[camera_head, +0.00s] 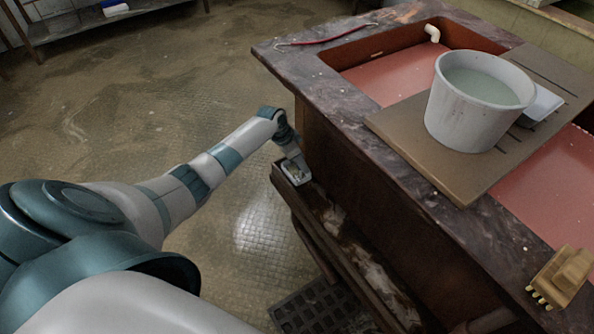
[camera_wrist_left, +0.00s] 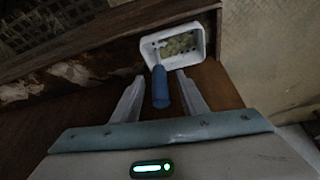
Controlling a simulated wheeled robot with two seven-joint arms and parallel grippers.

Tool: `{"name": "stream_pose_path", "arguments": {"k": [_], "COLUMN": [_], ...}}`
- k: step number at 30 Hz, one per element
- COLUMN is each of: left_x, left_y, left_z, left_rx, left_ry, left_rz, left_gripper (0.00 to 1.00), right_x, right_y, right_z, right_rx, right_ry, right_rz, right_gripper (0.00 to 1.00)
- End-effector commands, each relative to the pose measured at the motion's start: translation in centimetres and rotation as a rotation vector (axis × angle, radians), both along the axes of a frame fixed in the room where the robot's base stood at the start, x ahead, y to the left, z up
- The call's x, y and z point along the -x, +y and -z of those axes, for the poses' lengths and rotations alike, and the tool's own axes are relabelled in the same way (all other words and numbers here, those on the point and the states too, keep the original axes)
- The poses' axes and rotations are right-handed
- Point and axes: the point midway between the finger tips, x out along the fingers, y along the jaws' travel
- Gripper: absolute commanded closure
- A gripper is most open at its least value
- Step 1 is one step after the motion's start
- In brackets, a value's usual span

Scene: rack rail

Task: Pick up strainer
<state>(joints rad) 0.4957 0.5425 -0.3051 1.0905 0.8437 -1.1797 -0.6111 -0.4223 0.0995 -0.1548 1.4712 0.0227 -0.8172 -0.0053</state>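The strainer is a small white rectangular basket (camera_wrist_left: 172,46) with greenish-yellow bits in it and a blue handle (camera_wrist_left: 160,88). My left gripper (camera_wrist_left: 160,76) is open, with one finger on each side of the blue handle and gaps visible between handle and fingers. In the head view my left gripper (camera_head: 291,152) is just above the strainer, with its fingers hard to make out. My right gripper is not in view.
The dark rail (camera_head: 335,255) runs along the side of the counter (camera_head: 340,100). On the counter's board (camera_head: 400,150) stands a white bucket (camera_head: 477,105) of liquid. A yellow brush (camera_head: 562,277) lies at the lower right. A floor grate (camera_head: 315,308) lies below. The floor at left is clear.

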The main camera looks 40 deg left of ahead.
Motion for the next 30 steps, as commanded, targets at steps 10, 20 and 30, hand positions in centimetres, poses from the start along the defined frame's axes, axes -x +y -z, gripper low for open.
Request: {"name": "stream_pose_path", "arguments": {"k": [10,20,30], "left_x": [-0.07,-0.06,-0.08], "left_y": [0.00,0.01,0.03], "left_z": [0.11,0.10,0.00], "left_rx": [-0.001,-0.001,0.000], "left_ry": [0.000,0.000,-0.001], "left_rz": [0.000,0.000,0.000], "left_gripper": [0.60,1.00,1.00], "right_x": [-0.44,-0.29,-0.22], "right_y": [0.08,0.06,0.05], "right_z": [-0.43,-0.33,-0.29], "right_rx": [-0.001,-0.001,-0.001], "right_ry": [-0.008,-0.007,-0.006], "right_rz": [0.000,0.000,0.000], "right_gripper": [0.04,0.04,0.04]}}
